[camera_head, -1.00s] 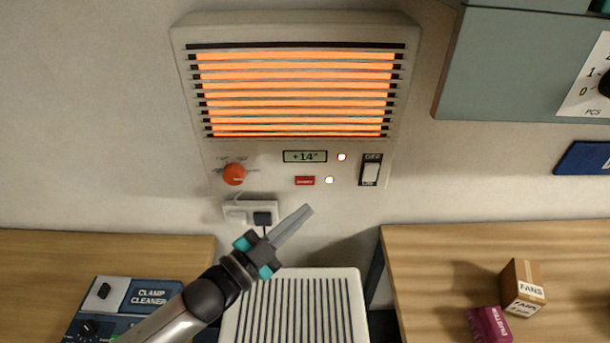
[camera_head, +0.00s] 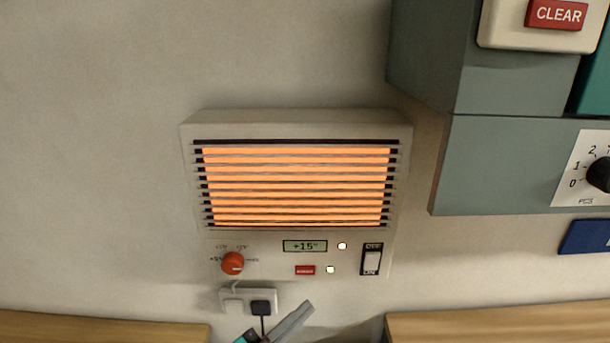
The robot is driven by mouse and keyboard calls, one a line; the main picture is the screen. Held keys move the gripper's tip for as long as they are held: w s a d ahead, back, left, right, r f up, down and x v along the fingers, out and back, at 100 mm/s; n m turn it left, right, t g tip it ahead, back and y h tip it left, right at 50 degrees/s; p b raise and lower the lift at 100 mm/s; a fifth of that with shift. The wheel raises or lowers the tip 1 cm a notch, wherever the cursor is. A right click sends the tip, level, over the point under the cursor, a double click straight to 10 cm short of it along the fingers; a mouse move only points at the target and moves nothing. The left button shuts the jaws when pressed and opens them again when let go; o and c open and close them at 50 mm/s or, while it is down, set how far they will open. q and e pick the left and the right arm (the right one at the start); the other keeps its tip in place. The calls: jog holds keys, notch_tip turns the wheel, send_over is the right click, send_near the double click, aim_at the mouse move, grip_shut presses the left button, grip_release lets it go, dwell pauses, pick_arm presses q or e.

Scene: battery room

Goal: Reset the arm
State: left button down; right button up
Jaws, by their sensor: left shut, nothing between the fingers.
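My left gripper (camera_head: 292,321) shows at the bottom middle, with its grey fingers shut and empty. It points up and to the right, just below the wall heater (camera_head: 296,122), and touches nothing that I can see. The heater's slats glow orange. Its display (camera_head: 305,246) reads about +15°. An orange knob (camera_head: 232,263) is at the heater's lower left, a red button (camera_head: 305,270) is below the display, and a white on/off switch (camera_head: 372,261) is at the lower right. Most of my left arm is out of the picture. My right gripper is not in view.
A wall socket (camera_head: 233,300) with a black plug (camera_head: 261,307) is beside the gripper. Wooden tabletops stand at the lower left (camera_head: 100,328) and lower right (camera_head: 500,324). A grey-green cabinet (camera_head: 490,160) with a black dial (camera_head: 600,174) juts out at the right. The wall at left is bare.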

pick_arm(q)
jog(key=s+a+f+n+g+y, duration=0.55)
jog(key=s+a+n, duration=0.2)
jog(key=s, duration=0.35)
jog(key=s+a+f+n+g+y, duration=0.4)
jog(key=s+a+n+g+y, duration=0.25)
jog(key=s, duration=0.55)
notch_tip(320, 180, down, 28)
jog(key=a+m+b, duration=0.1)
jog(key=b, duration=0.6)
jog(key=s+a+f+b, duration=0.1)
jog(key=s+f+b, duration=0.3)
jog(key=s+f, duration=0.4)
jog(key=s+a+f+b, duration=0.2)
jog(key=s+f+b, duration=0.2)
jog(key=s+f, duration=0.4)
notch_tip(320, 180, down, 8)
jog(key=shift+s+r+g+y, duration=0.25)
jog(key=shift+s+g+y, duration=0.15)
